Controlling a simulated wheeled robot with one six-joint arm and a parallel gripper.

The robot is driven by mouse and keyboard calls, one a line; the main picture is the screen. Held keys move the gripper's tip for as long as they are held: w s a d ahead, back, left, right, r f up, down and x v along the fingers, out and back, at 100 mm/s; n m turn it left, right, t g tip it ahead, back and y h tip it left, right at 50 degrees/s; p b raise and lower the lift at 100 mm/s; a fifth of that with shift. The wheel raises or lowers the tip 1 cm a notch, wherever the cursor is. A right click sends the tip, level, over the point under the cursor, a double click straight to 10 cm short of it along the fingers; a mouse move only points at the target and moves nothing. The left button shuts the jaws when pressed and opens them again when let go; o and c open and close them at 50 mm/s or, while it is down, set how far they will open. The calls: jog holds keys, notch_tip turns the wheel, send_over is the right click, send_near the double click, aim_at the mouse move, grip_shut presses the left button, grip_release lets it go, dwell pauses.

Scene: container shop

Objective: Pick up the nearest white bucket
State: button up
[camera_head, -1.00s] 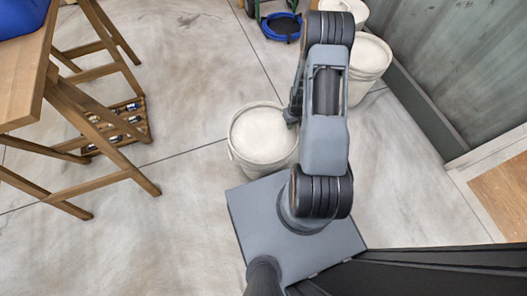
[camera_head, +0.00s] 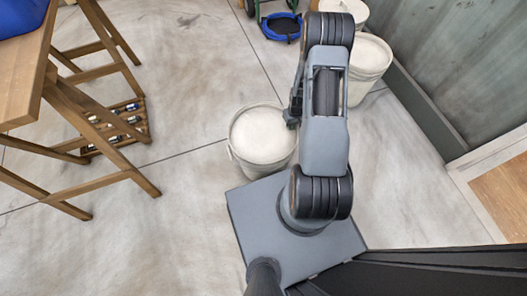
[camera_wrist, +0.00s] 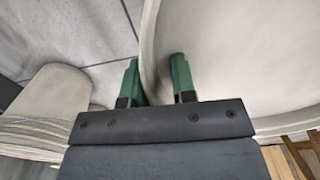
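The nearest white bucket (camera_head: 258,137) stands upright on the floor, left of my arm in the head view. In the wrist view its pale body (camera_wrist: 245,50) fills the upper right. My gripper (camera_head: 292,118) is at the bucket's right rim, mostly hidden behind my arm in the head view. In the wrist view its two green fingers (camera_wrist: 157,80) are apart, with the bucket's rim edge between them. The left finger is close to the rim, and a gap shows by the right finger. Whether either finger touches cannot be told.
A second white bucket (camera_head: 368,57) stands behind my arm, with another (camera_head: 343,9) beyond it near the metal wall (camera_head: 450,60). A wooden table (camera_head: 30,75) stands at left, with a bottle crate (camera_head: 120,127) on the floor beside it. Floor between table and bucket is clear.

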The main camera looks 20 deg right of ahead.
grip_shut()
dwell(1.1)
